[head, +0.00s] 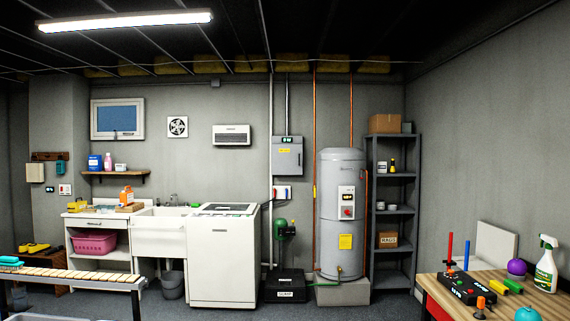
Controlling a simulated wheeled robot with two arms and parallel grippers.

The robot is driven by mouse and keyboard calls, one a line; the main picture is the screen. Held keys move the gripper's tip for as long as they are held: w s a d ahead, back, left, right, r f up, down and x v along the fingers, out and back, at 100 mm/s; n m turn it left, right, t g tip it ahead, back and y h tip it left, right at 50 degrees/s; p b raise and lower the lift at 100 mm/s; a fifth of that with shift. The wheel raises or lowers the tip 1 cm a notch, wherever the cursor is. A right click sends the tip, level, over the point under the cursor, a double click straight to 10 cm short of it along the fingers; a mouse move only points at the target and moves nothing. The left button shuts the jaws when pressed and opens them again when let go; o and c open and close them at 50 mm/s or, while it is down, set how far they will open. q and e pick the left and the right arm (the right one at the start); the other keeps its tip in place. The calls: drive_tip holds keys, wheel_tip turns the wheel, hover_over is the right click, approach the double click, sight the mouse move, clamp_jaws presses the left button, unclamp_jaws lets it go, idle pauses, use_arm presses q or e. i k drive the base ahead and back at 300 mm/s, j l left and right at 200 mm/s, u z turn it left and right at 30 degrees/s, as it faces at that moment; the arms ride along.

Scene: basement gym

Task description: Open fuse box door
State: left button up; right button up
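A grey metal box (287,160) that looks like the fuse box is mounted on the back wall, between the white washer-like cabinet and the grey water tank. Its front door appears shut and carries a small yellow label. A conduit runs up from its top, and a small white panel with red and blue marks sits just below it. Neither of my grippers is in view.
A white top-lid appliance (225,257) stands below left of the box, and a black case (285,287) lies below it. A grey water tank (341,215) stands to its right. A slatted bench (75,276) and wooden table (500,290) flank open grey floor (300,310).

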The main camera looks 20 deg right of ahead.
sight(286, 159)
drive_tip(key=i+l+z, duration=0.25)
drive_tip(key=i, duration=0.15)
drive_tip(key=i+z, duration=0.25)
drive_tip(key=i, duration=0.2)
drive_tip(key=i+l+z, duration=0.1)
drive_tip(key=i+z, duration=0.15)
drive_tip(key=i, duration=4.8)
